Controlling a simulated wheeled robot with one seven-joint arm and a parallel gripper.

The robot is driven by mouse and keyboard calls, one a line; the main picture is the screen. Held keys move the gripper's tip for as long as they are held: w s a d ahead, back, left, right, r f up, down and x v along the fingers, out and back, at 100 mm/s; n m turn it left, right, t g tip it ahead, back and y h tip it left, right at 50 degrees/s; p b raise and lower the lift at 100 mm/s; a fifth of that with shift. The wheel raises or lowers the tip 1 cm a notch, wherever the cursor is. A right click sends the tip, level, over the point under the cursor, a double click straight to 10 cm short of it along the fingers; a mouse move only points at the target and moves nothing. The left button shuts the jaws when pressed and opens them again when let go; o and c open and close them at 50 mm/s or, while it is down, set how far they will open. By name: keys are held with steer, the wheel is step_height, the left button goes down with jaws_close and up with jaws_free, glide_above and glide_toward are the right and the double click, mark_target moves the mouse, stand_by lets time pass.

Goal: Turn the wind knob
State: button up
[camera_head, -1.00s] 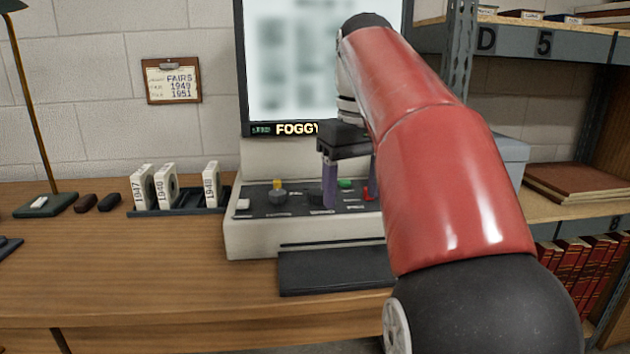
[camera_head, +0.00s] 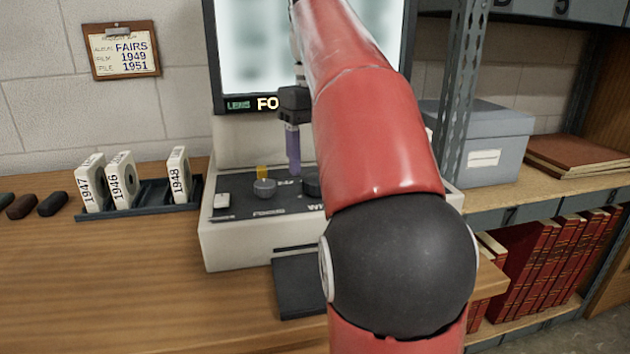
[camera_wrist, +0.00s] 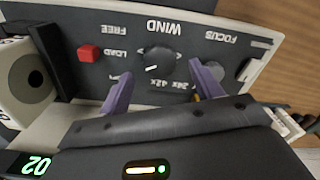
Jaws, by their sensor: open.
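The wind knob (camera_wrist: 158,65) is a dark round knob with a white pointer line, under the WIND label in the wrist view. In the head view the wind knob (camera_head: 311,186) is partly hidden by my arm. My gripper (camera_wrist: 160,72) is open, its two purple fingers showing on either side of the knob in the wrist view. No contact shows, and their height above it is unclear. In the head view my gripper (camera_head: 294,172) points down over the control panel (camera_head: 235,212) of the film reader.
A focus knob (camera_head: 264,188) sits left of the wind knob. A red button (camera_wrist: 89,53) is by the LOAD label in the wrist view. Boxed reels (camera_head: 120,180) stand in a dark rack on the left. A metal shelf post (camera_head: 460,100) rises on the right.

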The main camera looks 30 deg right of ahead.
mark_target(317, 178)
steer(key=shift+f+b, duration=0.45)
steer(key=shift+f, duration=1.3)
steer(key=c, duration=1)
